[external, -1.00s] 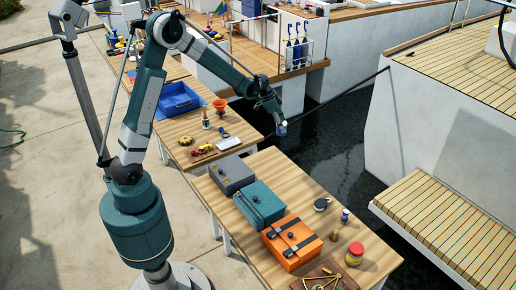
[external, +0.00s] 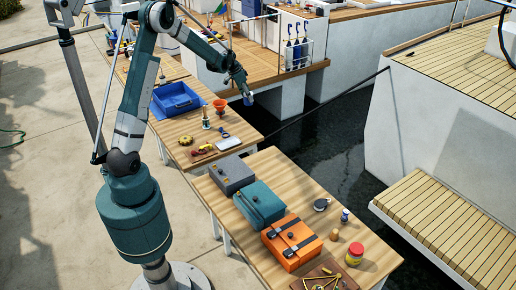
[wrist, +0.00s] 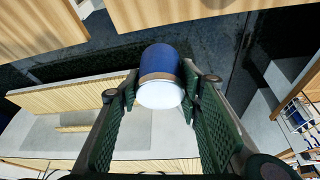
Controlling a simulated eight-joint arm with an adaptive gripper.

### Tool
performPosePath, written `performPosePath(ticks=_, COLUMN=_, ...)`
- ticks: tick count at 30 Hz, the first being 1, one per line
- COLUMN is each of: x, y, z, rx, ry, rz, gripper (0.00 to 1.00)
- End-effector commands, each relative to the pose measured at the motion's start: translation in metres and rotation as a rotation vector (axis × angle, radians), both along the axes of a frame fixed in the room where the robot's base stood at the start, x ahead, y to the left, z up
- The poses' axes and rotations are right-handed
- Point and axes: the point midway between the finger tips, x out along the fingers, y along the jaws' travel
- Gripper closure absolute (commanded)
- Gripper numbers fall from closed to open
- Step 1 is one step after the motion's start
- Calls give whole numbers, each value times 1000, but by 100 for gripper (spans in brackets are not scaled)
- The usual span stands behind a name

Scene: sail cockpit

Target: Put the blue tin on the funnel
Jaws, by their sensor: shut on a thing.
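My gripper (external: 246,92) is shut on the blue tin (wrist: 160,75), which shows a white end and a tan band in the wrist view. In the external view the tin (external: 248,100) is small, held in the air past the right edge of the far table, over the water. The orange-red funnel (external: 220,104) stands on the far table, to the left of the tin and a little lower in the picture. A gap lies between tin and funnel.
A blue tray (external: 178,99) lies left of the funnel, and a small bottle-like item (external: 206,122) stands near it. A white box (external: 229,143) and several small things are also on this table. The near table holds grey, teal and orange boxes (external: 292,243).

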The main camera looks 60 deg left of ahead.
Motion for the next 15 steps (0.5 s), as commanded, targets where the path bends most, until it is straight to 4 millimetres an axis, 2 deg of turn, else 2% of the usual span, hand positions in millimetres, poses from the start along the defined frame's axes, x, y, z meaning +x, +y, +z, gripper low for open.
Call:
performPosePath(ticks=1, x=-5, y=20, z=4, rx=0, ry=0, rz=19, gripper=78)
performPosePath(ticks=3, x=-11, y=42, z=7, rx=0, ry=0, rz=41, gripper=78)
performPosePath(ticks=15, x=-57, y=167, z=22, rx=-1, ry=0, rz=161, gripper=78)
